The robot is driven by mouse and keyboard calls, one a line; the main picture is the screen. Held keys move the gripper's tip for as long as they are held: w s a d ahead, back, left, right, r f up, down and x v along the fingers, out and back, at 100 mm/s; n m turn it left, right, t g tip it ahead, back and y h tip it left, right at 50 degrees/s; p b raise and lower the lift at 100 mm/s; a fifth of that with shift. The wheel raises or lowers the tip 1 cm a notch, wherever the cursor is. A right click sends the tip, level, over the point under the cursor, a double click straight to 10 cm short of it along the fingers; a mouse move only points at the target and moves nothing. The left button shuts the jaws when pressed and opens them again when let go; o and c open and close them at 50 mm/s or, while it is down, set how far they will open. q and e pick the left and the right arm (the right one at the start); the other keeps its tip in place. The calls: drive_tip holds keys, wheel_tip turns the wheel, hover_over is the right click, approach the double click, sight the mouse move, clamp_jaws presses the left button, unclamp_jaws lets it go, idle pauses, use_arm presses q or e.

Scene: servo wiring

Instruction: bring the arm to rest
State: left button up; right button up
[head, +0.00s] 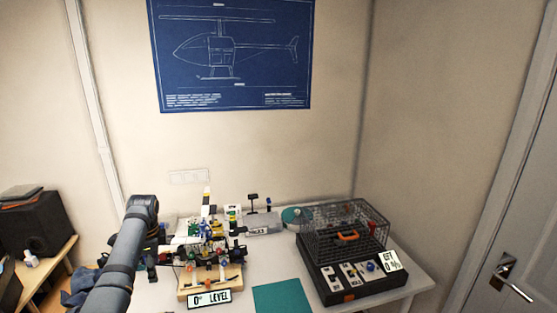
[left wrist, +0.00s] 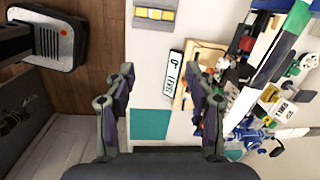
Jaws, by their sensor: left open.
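My left arm (head: 121,250) comes in from the lower left of the head view, its elbow raised at the table's left side. My left gripper (left wrist: 162,78) shows clearly in the left wrist view. Its two fingers are spread apart with nothing between them, above the table. The wooden stand with the "0° LEVEL" sign (head: 209,298) is at the table's front; the sign also shows in the left wrist view (left wrist: 173,73), beyond the gap between the fingers. In the head view the gripper is mostly hidden by the arm and clutter. My right gripper is not seen.
A teal mat (head: 282,298) lies at the front middle of the table. A black box with a wire cage (head: 345,228) stands on the right. Several small parts crowd the table's left and back. A black speaker (head: 38,222) stands at far left.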

use_arm(q)
drive_tip(key=s+d+f+n+t, duration=0.1)
drive_tip(key=s+d+f+n, duration=0.25)
drive_tip(key=s+f, duration=0.35)
drive_tip(key=s+d+f+n, duration=0.3)
drive_tip(key=s+d+f, duration=0.1)
drive_tip(key=s+f, duration=0.4)
drive_tip(key=s+d+r+n+t, duration=0.1)
drive_tip(key=s+d+r+n, duration=0.15)
drive_tip(key=s, duration=0.65)
drive_tip(key=s+d+r+n+t, duration=0.1)
drive_tip(key=s+d+n, duration=0.3)
drive_tip(key=s, duration=0.6)
wheel_tip(320, 180, down, 26)
drive_tip(key=s+a+g+b, duration=0.1)
drive_tip(key=a+b, duration=0.1)
drive_tip(key=a, duration=0.1)
drive_tip(key=s+a+f+g+b, duration=0.1)
drive_tip(key=s+f, duration=1.8)
drive_tip(key=shift+s+f, duration=0.25)
drive_tip(key=shift+f, duration=0.1)
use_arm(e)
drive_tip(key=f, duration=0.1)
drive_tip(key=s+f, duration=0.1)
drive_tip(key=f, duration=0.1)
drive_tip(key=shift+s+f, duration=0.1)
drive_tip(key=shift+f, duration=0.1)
